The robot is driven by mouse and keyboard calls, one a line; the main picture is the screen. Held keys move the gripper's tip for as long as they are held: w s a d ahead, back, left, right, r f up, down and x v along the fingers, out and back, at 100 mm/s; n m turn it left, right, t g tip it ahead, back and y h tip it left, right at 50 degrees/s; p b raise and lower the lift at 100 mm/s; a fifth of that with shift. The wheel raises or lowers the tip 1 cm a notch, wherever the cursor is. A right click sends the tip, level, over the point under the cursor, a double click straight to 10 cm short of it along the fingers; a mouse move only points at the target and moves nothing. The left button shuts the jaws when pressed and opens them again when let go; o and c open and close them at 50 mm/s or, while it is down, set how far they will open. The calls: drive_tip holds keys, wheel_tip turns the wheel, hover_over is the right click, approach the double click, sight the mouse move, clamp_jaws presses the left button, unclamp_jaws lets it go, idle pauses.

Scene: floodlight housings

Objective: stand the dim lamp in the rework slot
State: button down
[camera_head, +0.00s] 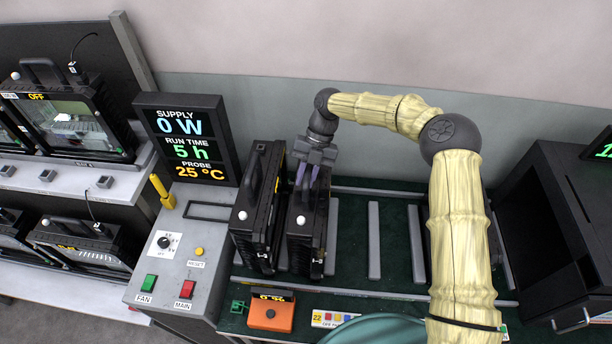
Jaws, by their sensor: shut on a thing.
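My gripper (308,178) points down and is shut on the top of a black floodlight housing (307,232). This held lamp is upright, with a small white knob on its front. It is over or in the green rack (352,234), just left of a grey divider; I cannot tell whether its base touches the rack. A second black lamp (257,215) stands upright close to its left, with its handle on top. No label shows which lamp is dim or which slot is for rework.
A control console (178,262) with a display (189,139) reading 0 W, 5 h and 25 °C stands at the left. Several lamps sit on shelves (70,182) beyond it. An orange box (270,313) is in front.

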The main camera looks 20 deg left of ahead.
drive_tip(key=shift+r, duration=0.1)
idle(0.7)
drive_tip(key=c, duration=1.3)
unclamp_jaws()
drive_tip(key=shift+s, duration=0.1)
drive_tip(key=shift+o, duration=0.2)
drive_tip(key=shift+d+f, duration=0.1)
drive_tip(key=shift+f, duration=0.25)
drive_tip(key=b+v, duration=0.2)
drive_tip(key=v, duration=1.5)
drive_tip(key=shift+r, duration=0.45)
